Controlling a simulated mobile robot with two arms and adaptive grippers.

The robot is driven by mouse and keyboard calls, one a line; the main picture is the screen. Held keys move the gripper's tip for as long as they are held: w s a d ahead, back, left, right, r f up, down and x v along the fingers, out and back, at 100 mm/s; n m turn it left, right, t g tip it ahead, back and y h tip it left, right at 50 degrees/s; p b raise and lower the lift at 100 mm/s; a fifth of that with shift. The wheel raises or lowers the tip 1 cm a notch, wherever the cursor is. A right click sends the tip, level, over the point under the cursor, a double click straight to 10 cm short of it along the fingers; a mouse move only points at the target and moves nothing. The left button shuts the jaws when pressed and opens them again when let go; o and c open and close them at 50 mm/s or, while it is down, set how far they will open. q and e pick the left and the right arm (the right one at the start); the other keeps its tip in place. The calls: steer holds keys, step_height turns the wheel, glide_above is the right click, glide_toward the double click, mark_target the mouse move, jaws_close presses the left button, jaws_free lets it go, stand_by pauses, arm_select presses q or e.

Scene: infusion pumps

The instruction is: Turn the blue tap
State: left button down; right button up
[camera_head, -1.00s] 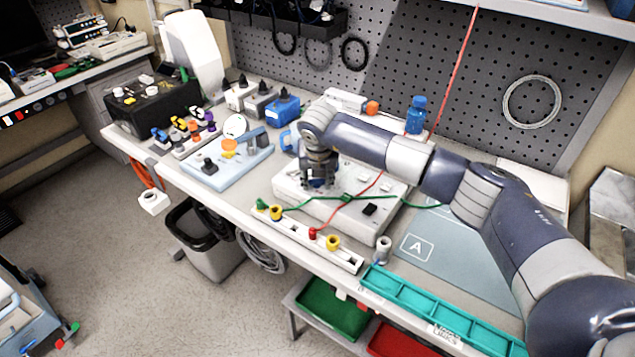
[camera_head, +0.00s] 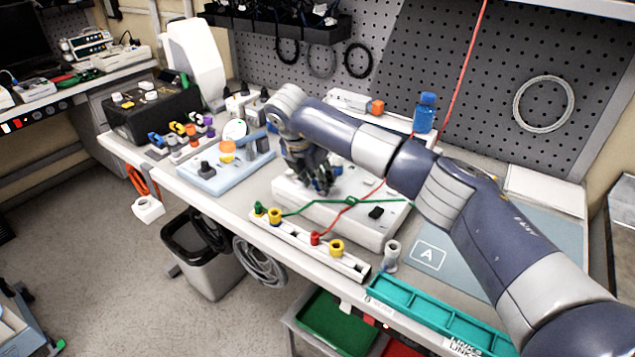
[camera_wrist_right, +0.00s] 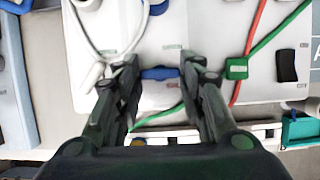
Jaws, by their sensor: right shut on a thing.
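The blue tap (camera_wrist_right: 160,73) sits on a white panel, its bar crosswise between my right fingertips in the right wrist view. My right gripper (camera_wrist_right: 159,68) is shut on it, a finger at each end. In the head view, my right gripper (camera_head: 318,183) points down at the white box (camera_head: 335,218) on the bench. There, the gripper and arm hide the tap. My left gripper is in neither view.
Green and red tubes with a green clip (camera_wrist_right: 237,68) cross the box beside the gripper. A white rail with coloured knobs (camera_head: 310,245) lies in front. A blue bottle (camera_head: 425,112) stands behind my arm. A teal tray (camera_head: 435,318) lies at the front edge.

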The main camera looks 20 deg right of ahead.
stand_by(0.4)
steer(key=o, duration=1)
steer(key=shift+o, duration=0.2)
steer(key=v, duration=1.2)
